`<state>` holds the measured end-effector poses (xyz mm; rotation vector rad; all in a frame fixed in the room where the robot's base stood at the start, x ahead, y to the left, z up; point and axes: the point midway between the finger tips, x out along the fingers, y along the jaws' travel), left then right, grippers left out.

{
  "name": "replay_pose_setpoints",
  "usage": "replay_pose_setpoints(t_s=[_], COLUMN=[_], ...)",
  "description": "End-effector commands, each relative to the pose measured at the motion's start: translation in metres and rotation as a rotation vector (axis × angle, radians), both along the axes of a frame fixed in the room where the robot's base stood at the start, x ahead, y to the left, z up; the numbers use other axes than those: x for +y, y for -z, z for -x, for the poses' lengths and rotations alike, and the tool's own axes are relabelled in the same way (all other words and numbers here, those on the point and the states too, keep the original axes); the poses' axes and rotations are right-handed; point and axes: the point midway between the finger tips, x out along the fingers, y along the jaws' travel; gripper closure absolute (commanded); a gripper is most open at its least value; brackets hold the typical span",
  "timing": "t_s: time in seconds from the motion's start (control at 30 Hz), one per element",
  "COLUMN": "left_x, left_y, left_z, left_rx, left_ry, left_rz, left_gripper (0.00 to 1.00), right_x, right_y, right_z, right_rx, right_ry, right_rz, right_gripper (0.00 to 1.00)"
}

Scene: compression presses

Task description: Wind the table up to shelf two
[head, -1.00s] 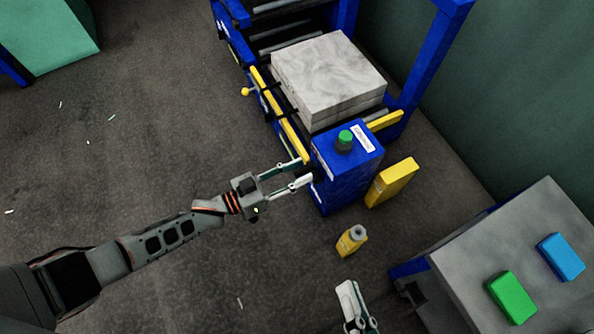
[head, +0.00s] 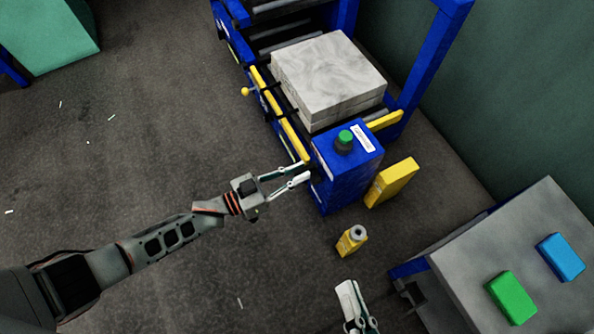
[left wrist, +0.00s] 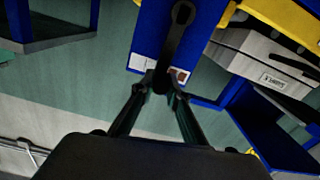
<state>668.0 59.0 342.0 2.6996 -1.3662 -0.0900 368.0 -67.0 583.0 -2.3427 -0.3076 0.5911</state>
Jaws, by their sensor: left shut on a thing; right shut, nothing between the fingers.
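A blue press (head: 338,185) stands right of centre in the head view, with a green button (head: 345,138) on its corner box. Light grey slabs (head: 325,65) lie on its roller table. In the left wrist view, a black crank (left wrist: 176,38) hangs down the face of the blue box (left wrist: 207,20). My left gripper (head: 308,174) is at the box's left side, its fingers shut on the lower end of the crank (left wrist: 164,82). The crank is hidden in the head view. My right gripper (head: 365,325) is shut and empty at the bottom edge.
A yellow bottle (head: 351,241) and a yellow block (head: 391,182) stand on the floor by the press. A grey bench (head: 465,255) at lower right carries a green block (head: 511,297) and a blue block (head: 561,257). The floor at left is mostly clear.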

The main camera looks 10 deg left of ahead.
Motion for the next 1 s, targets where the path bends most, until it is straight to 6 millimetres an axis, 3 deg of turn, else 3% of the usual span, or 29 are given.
replay_pose_setpoints(t_s=[0.27,0.8,1.0], left_x=[-0.011,-0.031,-0.034], left_y=[0.004,0.016,0.02], left_z=[0.016,0.044,0.049], left_rx=[-0.063,-0.347,-0.341], left_ry=[0.014,0.016,0.017], left_rz=[-0.045,-0.252,-0.25], left_gripper=[1.0,1.0,1.0], right_x=[0.0,0.0,0.0], right_y=[0.001,0.001,0.001], right_z=[0.0,0.0,0.0], right_rx=[0.002,0.002,0.002], right_ry=[0.0,0.001,0.001], right_rz=[0.0,0.0,0.0], right_gripper=[1.0,1.0,1.0])
